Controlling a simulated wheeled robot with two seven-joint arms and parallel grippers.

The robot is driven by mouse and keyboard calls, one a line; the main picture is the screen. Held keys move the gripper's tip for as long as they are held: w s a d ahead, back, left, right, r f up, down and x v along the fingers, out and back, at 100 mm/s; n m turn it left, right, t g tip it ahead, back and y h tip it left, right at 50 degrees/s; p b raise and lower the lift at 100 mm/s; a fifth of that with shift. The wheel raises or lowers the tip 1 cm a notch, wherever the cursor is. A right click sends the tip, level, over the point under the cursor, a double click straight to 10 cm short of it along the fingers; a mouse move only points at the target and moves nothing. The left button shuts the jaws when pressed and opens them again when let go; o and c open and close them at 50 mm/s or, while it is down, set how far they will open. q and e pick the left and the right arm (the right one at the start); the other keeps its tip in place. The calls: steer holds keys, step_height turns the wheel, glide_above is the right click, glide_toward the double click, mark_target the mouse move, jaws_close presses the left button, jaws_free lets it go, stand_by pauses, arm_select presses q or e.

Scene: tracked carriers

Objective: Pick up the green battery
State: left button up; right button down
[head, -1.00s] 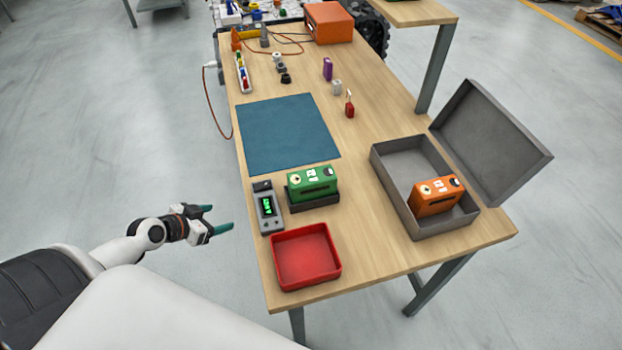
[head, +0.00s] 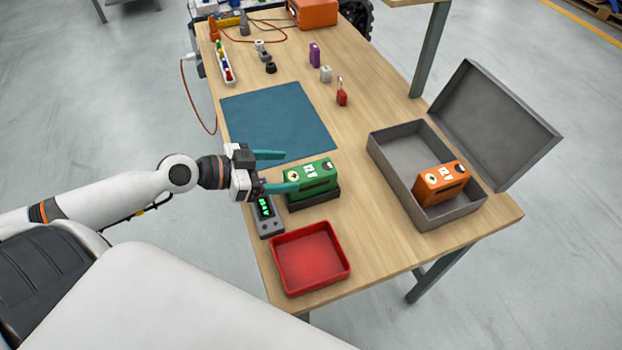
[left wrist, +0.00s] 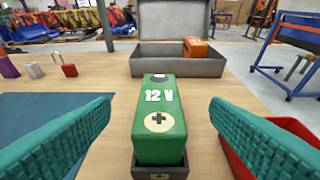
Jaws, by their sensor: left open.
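The green battery (head: 312,178) sits upright in a dark holder (head: 315,199) on the wooden table, beside the black meter (head: 266,212). In the left wrist view the green battery (left wrist: 160,118) shows its "12 V" label and a plus mark, end-on between the fingers. My left gripper (head: 276,171) is open at the left end of the battery. Its two teal fingers (left wrist: 158,140) are spread to either side of the battery, with gaps visible on both sides. Part of the meter is hidden under the left gripper. My right gripper is not in view.
A red tray (head: 311,258) stands in front of the holder. An open grey case (head: 387,172) with an orange battery (head: 440,183) is to the right. A blue mat (head: 277,121) lies behind. A red padlock (head: 342,97) and other small items stand farther back.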

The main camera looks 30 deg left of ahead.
mark_target(313, 169)
arm_select(q)
steer(key=p+x, duration=0.3)
steer(key=x, duration=0.4)
steer(key=shift+w+f, duration=0.1)
steer(key=shift+f, duration=0.15)
steer(key=shift+w+d+f, duration=0.1)
steer(key=shift+f, duration=0.15)
jaws_close()
steer(key=shift+w+r, duration=0.1)
steer(key=shift+r, duration=0.15)
